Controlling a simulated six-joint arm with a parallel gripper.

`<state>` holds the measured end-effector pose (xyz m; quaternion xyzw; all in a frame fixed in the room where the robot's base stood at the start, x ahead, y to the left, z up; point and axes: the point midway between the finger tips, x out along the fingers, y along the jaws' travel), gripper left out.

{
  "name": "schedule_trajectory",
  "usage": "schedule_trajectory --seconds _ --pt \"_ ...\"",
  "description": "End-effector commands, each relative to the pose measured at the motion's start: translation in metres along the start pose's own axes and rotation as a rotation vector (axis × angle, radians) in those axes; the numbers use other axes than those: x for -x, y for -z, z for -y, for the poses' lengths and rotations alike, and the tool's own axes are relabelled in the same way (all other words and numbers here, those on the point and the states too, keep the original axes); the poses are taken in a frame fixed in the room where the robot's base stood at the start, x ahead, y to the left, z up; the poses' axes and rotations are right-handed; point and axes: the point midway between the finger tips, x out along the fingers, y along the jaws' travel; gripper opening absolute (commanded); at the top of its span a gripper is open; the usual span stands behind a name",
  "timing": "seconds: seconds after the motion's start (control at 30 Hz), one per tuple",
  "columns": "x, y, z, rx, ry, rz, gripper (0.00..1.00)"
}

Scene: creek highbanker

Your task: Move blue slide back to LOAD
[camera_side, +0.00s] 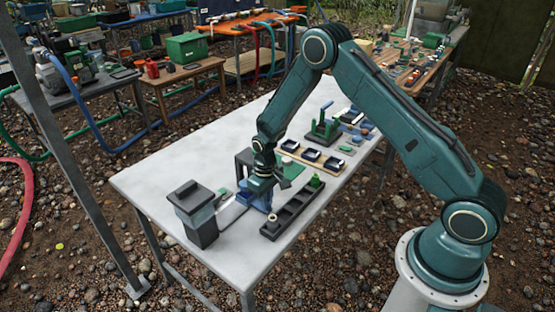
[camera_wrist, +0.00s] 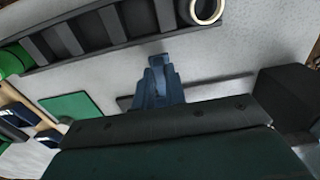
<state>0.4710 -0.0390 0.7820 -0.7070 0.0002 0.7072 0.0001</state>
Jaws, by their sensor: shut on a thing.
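The blue slide (camera_side: 257,200) sits low on the white table, in front of a dark frame (camera_side: 243,160) and right of a black hopper box (camera_side: 198,215). My gripper (camera_side: 262,187) is down at the blue slide and shut on it; the fingertips are largely hidden in the side view. In the wrist view a stepped blue part (camera_wrist: 162,82) shows just beyond the dark gripper body, which hides what lies below. A pale strip (camera_side: 230,212) runs between the hopper box and the slide. No LOAD mark is readable in either view.
A long black compartment tray (camera_side: 292,210) lies close by, with a pale ring at one end and a green piece at the other. A wooden board with black trays (camera_side: 312,156) and a green clamp (camera_side: 324,126) stand farther back. The table's left part is clear.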

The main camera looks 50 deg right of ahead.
Motion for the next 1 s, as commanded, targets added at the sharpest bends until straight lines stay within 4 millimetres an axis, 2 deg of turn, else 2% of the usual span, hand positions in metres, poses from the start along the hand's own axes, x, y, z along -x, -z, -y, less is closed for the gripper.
schedule_trajectory --seconds 0.5,0.87,0.9,0.97,1.0 --pt "0.0 0.0 0.021 0.002 0.0 -0.001 0.0" --pt "0.0 0.0 0.024 0.0 0.0 -0.001 0.0" --pt "0.0 0.0 0.024 0.0 0.0 -0.001 0.18" --pt "0.0 0.0 0.024 0.0 0.0 -0.001 0.3" --pt "0.0 0.0 0.024 0.0 0.0 -0.001 0.31"
